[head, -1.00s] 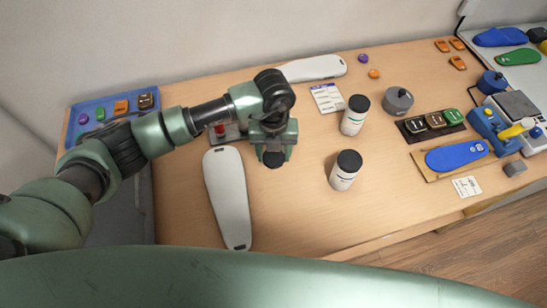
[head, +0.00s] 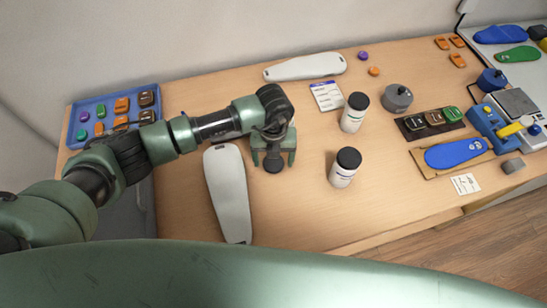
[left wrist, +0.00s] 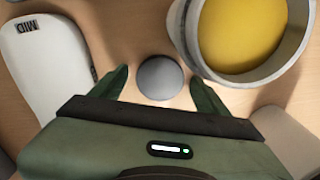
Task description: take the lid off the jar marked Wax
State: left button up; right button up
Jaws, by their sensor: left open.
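My left gripper (head: 273,158) is open, low over the table, right of a pale insole form (head: 228,195). A dark round disc (head: 273,168), perhaps a lid, shows between its fingers. In the left wrist view the grey disc (left wrist: 160,77) lies between the spread fingertips (left wrist: 156,88), with gaps both sides. An open pale vessel with yellow contents (left wrist: 245,32) stands at upper right there; I cannot pick it out in the head view. Two white jars (head: 355,117) (head: 342,174) with dark lids stand further right. Their labels are too small to read. My right gripper is not in view.
A blue tray (head: 72,128) of coloured pieces is at the left. Another pale form (head: 305,67) lies at the back beside a card (head: 327,97). The front middle table is clear.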

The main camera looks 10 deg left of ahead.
aim_at(273, 162)
pick_arm(q)
jog(key=shift+r, duration=0.55)
notch_tip(273, 162, up, 11)
jog(key=b, duration=0.3)
jog(key=shift+r+b, duration=0.15)
jog(key=shift+b, duration=0.2)
